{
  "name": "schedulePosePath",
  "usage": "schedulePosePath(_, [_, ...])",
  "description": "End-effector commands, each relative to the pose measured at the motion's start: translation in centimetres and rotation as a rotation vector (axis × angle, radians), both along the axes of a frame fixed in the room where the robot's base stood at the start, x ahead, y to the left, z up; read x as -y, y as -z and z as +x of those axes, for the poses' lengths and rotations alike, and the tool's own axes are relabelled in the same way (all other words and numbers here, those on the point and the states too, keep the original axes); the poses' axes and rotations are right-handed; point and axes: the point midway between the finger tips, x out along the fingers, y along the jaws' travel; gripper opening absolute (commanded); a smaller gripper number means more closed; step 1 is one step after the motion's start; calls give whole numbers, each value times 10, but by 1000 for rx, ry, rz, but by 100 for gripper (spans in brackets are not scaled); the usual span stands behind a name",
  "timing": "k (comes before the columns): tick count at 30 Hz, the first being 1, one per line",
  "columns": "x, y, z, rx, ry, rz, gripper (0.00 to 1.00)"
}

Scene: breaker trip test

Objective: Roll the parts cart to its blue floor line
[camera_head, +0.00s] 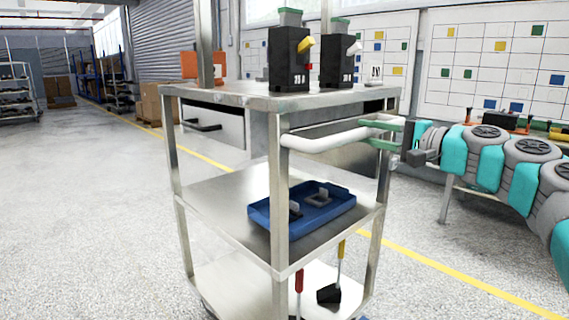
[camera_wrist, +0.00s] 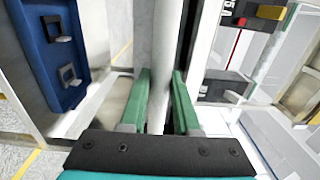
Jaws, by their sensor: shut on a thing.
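The parts cart (camera_head: 225,205) is a metal trolley with three shelves, standing upright in the middle of the head view. A white bar handle (camera_head: 325,141) runs along its near right side. My gripper (camera_head: 383,134) has green fingers and is shut on this handle near its right end. In the wrist view the fingers (camera_wrist: 161,78) lie on either side of the white bar (camera_wrist: 165,50). A small blue patch (camera_head: 362,318) shows at the bottom edge of the head view by the cart's foot; I cannot tell if it is the blue floor line.
Two black breaker units (camera_head: 289,62) and an orange box (camera_head: 203,64) stand on the cart's top. A blue tray (camera_head: 259,217) lies on the middle shelf. A yellow floor line (camera_head: 450,270) passes behind the cart. Open floor (camera_head: 80,220) lies to the left.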

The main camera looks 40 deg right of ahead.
Motion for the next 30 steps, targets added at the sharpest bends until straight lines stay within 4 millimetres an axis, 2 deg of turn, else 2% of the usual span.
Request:
schedulePosePath(20, [3,2,-31,-2,2,-1,0])
schedulePosePath(30, [3,1,-30,-2,1,0,0])
